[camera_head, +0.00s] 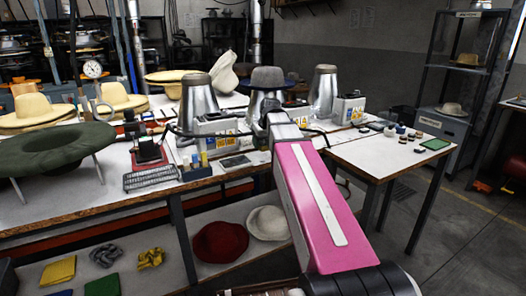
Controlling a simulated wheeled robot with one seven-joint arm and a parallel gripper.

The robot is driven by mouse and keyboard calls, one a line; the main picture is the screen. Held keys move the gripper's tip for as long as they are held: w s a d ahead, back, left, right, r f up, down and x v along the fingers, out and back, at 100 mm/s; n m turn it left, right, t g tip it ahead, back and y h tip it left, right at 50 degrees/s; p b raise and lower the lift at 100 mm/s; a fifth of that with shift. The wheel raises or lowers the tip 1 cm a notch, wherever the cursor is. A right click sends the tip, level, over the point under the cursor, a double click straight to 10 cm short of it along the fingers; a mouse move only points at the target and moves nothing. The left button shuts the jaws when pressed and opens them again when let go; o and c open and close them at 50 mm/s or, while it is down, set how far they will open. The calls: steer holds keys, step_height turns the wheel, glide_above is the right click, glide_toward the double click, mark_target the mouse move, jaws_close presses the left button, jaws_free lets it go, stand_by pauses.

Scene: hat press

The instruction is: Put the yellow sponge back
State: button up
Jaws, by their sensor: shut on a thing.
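My arm's pink link reaches up from the bottom right to the hat press table (75,203), ending in a grey joint in front of the middle metal cone. I cannot make out my gripper's fingers or anything held in them. No object is clearly recognisable as the yellow sponge. A flat yellow square (58,270) lies on the lower shelf at the left; I cannot tell if it is a sponge or a folded cloth. A small yellow item (204,159) stands on the table beside blue ones, also too small to identify.
A large dark green hat (55,150) fills the table's left. The right table (385,155) holds small jars and a flat green piece (435,144). Floor is open at the right.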

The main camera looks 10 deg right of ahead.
mark_target(263, 156)
steer(key=shift+w+d+f, duration=0.1)
steer(key=shift+d+f, duration=0.05)
steer(key=shift+f, duration=1.95)
steer(key=shift+f, duration=0.1)
steer(key=o, duration=0.8)
steer(key=shift+o, duration=0.2)
steer(key=v, duration=1.2)
